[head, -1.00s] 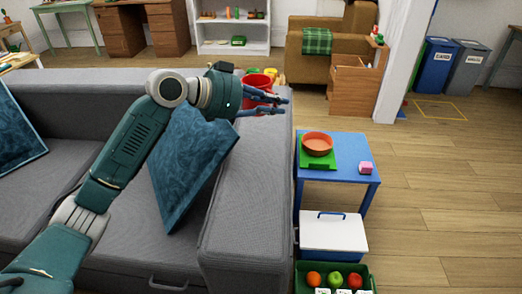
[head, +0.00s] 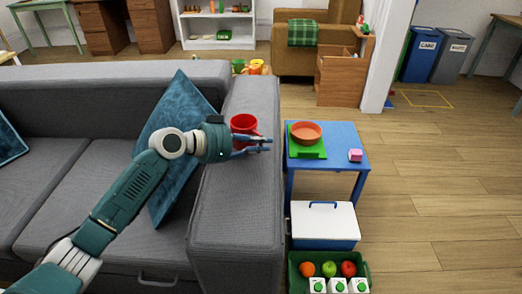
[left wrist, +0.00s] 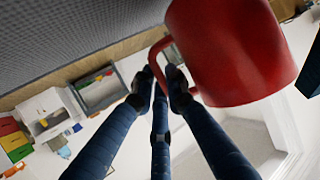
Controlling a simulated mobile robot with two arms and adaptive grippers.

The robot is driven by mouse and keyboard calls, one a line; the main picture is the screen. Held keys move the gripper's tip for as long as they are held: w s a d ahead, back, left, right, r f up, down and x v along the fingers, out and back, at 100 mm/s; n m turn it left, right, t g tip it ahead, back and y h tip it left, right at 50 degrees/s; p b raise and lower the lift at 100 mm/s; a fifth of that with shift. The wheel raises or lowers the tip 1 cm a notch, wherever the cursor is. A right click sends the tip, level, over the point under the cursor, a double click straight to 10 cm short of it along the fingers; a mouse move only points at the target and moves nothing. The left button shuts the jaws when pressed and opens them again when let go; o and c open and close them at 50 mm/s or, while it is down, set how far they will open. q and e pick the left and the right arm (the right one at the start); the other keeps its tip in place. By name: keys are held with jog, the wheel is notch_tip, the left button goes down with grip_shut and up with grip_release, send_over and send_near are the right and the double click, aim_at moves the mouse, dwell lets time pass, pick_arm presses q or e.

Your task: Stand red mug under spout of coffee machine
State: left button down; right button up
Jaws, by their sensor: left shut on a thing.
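The red mug (head: 243,124) is held above the grey sofa's armrest in the head view. My left gripper (head: 266,145) is shut on it. In the left wrist view the mug (left wrist: 235,50) fills the upper right, and the fingertips (left wrist: 162,92) close at its handle (left wrist: 165,60). The fingers partly hide the mug's lower side in the head view. The coffee machine and its spout are not in view. My right gripper is not in view.
The grey sofa (head: 235,200) lies below my left arm, with a blue cushion (head: 180,100). Right of it stand a blue table (head: 345,140) with an orange bowl (head: 306,131), a cooler (head: 324,222) and a green crate (head: 367,275). Open wooden floor (head: 430,190) lies further right.

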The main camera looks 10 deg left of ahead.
pick_arm(q)
notch_tip(320, 180, down, 2)
jog(key=shift+f, duration=0.1)
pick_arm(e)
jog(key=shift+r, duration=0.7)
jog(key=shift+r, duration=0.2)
pick_arm(q)
jog(key=c, duration=1.7)
grip_release()
jog(key=shift+c, duration=0.2)
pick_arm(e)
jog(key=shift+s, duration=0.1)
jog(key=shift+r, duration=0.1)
